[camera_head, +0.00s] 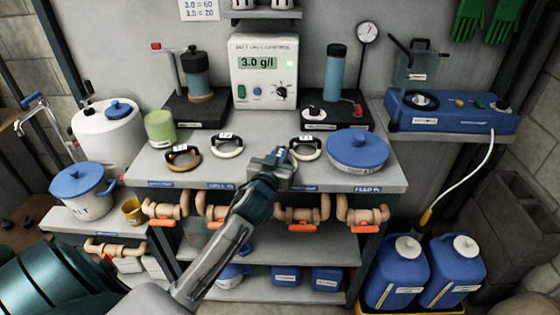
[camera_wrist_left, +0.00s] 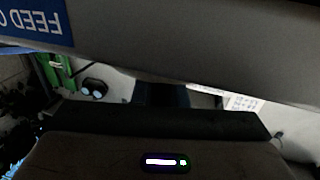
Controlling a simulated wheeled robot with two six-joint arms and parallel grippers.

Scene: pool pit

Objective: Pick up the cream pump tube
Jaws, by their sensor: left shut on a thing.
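Three looped tubes with black clamps and small white tags lie on the grey bench (camera_head: 340,183). The left one is a tan tube (camera_head: 184,167), the middle one a whitish tube (camera_head: 228,154). The right one, a cream tube (camera_head: 311,158), lies against my left gripper (camera_head: 279,157), which is shut at its left side. The jaws hide the exact point of contact. In the left wrist view a pale grey surface with a blue label (camera_wrist_left: 38,20) fills the top, and the held part is too dark to make out. My right gripper is not in view.
A blue lidded pan (camera_head: 357,150) stands to the right of the cream tube. A dosing control box (camera_head: 264,70) and two stands with bottles are behind. Valves with orange handles (camera_head: 302,227) line the front edge. A green cup (camera_head: 160,128) stands at left.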

